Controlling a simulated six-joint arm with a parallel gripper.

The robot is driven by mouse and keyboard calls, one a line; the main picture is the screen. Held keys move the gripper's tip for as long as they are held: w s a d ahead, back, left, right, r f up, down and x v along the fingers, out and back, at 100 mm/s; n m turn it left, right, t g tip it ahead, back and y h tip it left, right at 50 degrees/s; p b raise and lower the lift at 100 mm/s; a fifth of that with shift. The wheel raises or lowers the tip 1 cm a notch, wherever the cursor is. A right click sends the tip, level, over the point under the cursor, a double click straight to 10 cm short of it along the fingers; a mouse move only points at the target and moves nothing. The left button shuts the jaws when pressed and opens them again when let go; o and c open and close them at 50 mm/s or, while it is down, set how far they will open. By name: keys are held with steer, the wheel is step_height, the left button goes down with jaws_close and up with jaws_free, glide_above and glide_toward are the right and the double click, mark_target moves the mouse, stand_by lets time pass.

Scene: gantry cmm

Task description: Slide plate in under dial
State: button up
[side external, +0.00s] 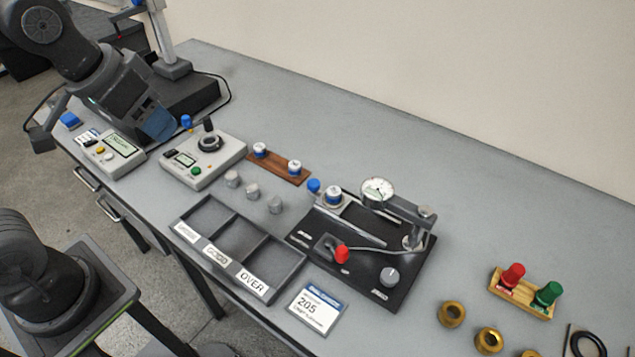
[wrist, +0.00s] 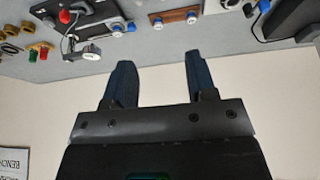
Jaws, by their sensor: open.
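The slide plate (side external: 322,203) is a small grey plate with a blue knob (side external: 314,186) at its left end. A white puck with a blue band (side external: 333,196) sits on it. The plate is on a black base (side external: 408,281), just left of the round white dial (side external: 377,191), not under its centre. The dial hangs on a grey arm from a post. The dial stand also shows small at the upper left of the wrist view (wrist: 90,14). My gripper (wrist: 157,62) is open and empty, well away from the plate at the far left of the bench (side external: 160,124).
A three-compartment tray (side external: 236,243) and a label card (side external: 315,309) stand before the base. A red-tipped lever (side external: 342,253) and grey knob (side external: 390,276) are on the base. A wooden strip with two pucks (side external: 280,165) lies left. Brass rings and red and green plugs (side external: 524,292) stand right.

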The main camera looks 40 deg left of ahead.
steer(key=w+d, duration=0.1)
steer(key=w, duration=0.2)
steer(key=w+d+g, duration=0.1)
steer(key=w+d, duration=0.1)
steer(key=w, duration=0.2)
steer(key=w+d+g, duration=0.1)
steer(key=w, duration=0.3)
steer(key=shift+w+d+f+m, duration=0.2)
steer(key=shift+w+f+m, duration=0.1)
steer(key=shift+m, duration=0.1)
steer(key=shift+c, duration=0.9)
steer(key=g, duration=0.3)
glide_above(314, 183)
step_height(314, 183, down, 10)
steer(key=shift+m, duration=0.4)
step_height(314, 183, down, 13)
steer(key=shift+r, duration=0.1)
